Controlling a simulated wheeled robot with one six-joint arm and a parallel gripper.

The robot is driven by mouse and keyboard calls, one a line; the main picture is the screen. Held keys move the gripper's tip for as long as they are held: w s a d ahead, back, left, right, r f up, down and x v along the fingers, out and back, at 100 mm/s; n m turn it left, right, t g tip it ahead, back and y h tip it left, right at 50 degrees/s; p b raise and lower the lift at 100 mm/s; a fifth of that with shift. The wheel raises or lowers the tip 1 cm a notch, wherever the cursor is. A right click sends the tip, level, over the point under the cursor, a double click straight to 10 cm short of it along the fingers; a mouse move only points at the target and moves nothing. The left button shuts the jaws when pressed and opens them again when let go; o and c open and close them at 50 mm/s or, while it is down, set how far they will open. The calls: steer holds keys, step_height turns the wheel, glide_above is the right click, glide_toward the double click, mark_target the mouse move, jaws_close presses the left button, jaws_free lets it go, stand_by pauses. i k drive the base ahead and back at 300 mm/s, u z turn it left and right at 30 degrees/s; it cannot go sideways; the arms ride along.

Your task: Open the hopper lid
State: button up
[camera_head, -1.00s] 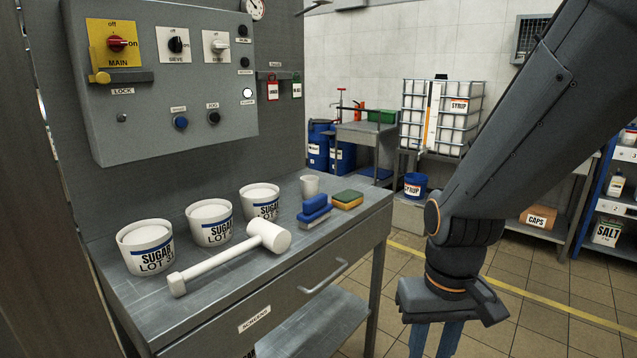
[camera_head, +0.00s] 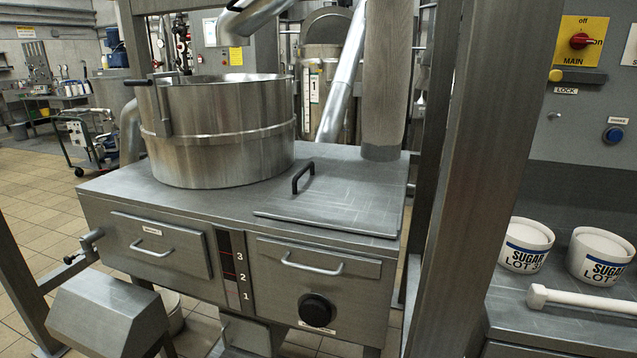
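A flat grey metal lid (camera_head: 335,203) with a black handle (camera_head: 303,177) lies closed on the right part of the machine's top. It looks like the hopper lid, though no label on it is readable. My gripper does not show in the current view, so its state cannot be seen.
A large steel drum (camera_head: 220,130) stands on the machine's top, left of the lid. A grey hanging sleeve (camera_head: 387,80) comes down behind the lid. A metal post (camera_head: 480,180) separates the machine from the bench with sugar tubs (camera_head: 526,245) and a white mallet (camera_head: 580,298).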

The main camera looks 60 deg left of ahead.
mark_target(361, 197)
steer(key=u, duration=2.2)
steer(key=k, duration=0.5)
steer(key=u, duration=1.65)
steer(key=i, duration=0.8)
steer(key=z, duration=1.05)
